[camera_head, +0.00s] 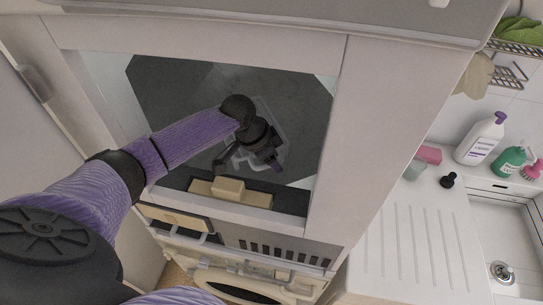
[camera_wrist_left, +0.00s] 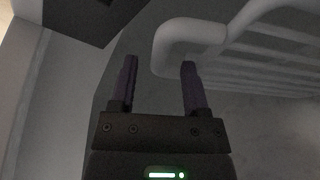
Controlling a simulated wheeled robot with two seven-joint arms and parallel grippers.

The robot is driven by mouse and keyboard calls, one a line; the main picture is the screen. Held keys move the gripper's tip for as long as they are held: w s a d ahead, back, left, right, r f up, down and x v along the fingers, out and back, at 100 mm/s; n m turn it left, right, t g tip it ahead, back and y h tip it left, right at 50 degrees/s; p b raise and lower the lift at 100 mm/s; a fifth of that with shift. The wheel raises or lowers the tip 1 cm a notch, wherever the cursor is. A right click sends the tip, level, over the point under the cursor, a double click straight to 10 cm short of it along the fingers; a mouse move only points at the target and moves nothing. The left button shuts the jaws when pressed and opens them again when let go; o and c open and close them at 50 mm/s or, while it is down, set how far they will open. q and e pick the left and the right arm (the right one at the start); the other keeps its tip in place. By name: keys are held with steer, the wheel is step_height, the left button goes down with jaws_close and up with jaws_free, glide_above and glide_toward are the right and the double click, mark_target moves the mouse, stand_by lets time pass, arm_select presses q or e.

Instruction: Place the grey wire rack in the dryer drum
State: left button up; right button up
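The grey wire rack (camera_head: 286,148) is inside the recess of the tall white cabinet, against a dark grey surface. My left gripper (camera_head: 250,163) is in front of it and hides much of it. In the left wrist view the rack's thick, rounded wire corner (camera_wrist_left: 190,38) and several parallel bars fill the upper right. The left gripper's fingers (camera_wrist_left: 161,88) are apart, with the rack's corner just beyond them; I cannot tell whether they touch it. My right gripper is out of view. I cannot clearly make out the dryer drum.
A tan block (camera_head: 229,188) sits on the recess's front ledge. Below are a slotted panel (camera_head: 270,249) and a rounded cream-coloured frame (camera_head: 235,281). At the right, a white counter (camera_head: 415,235) holds a white bottle (camera_head: 481,139), a green bottle (camera_head: 508,161) and a sink (camera_head: 503,245).

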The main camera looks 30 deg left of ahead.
arm_select(q)
steer(key=shift+r, duration=0.15)
steer(key=v, duration=0.9)
steer(key=shift+s+a+r, duration=0.15)
steer(key=shift+r, duration=0.15)
